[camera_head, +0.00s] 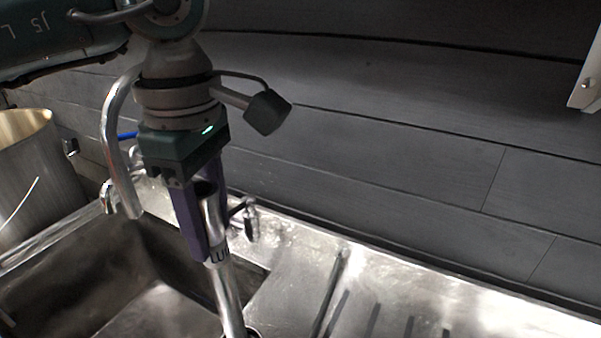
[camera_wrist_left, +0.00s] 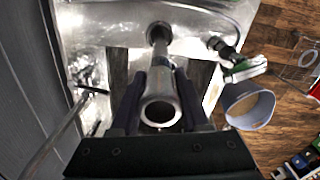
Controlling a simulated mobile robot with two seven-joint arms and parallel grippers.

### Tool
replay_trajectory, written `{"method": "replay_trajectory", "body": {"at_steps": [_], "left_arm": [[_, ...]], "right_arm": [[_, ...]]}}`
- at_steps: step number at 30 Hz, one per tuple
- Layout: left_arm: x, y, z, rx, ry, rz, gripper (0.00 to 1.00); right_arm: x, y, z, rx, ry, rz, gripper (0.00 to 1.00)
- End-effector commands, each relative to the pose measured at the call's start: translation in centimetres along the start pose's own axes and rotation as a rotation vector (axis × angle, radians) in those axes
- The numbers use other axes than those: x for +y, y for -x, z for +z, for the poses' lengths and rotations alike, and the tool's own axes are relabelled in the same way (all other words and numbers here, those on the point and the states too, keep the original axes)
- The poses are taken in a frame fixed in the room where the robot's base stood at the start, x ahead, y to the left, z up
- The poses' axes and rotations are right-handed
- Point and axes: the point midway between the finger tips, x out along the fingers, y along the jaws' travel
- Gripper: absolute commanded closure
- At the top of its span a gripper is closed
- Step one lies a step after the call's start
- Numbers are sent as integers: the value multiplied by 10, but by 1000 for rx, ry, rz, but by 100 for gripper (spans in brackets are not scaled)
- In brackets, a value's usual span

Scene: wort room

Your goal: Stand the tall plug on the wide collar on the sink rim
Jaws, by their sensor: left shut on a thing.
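The tall plug (camera_head: 229,298) is a slim silver metal tube with dark lettering on a band partway up. My left gripper (camera_head: 205,245) has purple fingers and is shut on the plug's upper part, holding it nearly upright with a slight tilt in the head view. In the left wrist view the plug (camera_wrist_left: 160,108) shows its open round top between the fingers. Its lower end meets a dark-edged ring, seemingly the wide collar (camera_wrist_left: 158,29), on the metal sink rim (camera_head: 290,262). I cannot tell whether it is seated or just above. The head view's bottom edge cuts off the collar. My right gripper is out of view.
The sink basin (camera_head: 150,310) lies left of the plug. A curved tap (camera_head: 114,140) stands behind the basin, and a small tap handle (camera_head: 250,222) is close to the fingers. A metal pot (camera_head: 38,170) is at far left. The ribbed drainboard (camera_head: 440,310) is clear at right.

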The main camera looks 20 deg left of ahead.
Motion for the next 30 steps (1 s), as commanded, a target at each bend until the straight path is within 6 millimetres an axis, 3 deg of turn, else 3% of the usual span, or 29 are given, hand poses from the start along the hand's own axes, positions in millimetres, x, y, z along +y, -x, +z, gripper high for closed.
{"method": "replay_trajectory", "body": {"at_steps": [29, 30], "left_arm": [[1, -2, 0, -1, 0, 2, 100], [1, -2, 0, -1, 0, 2, 50]], "right_arm": [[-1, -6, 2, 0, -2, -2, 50], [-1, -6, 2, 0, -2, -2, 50]]}}
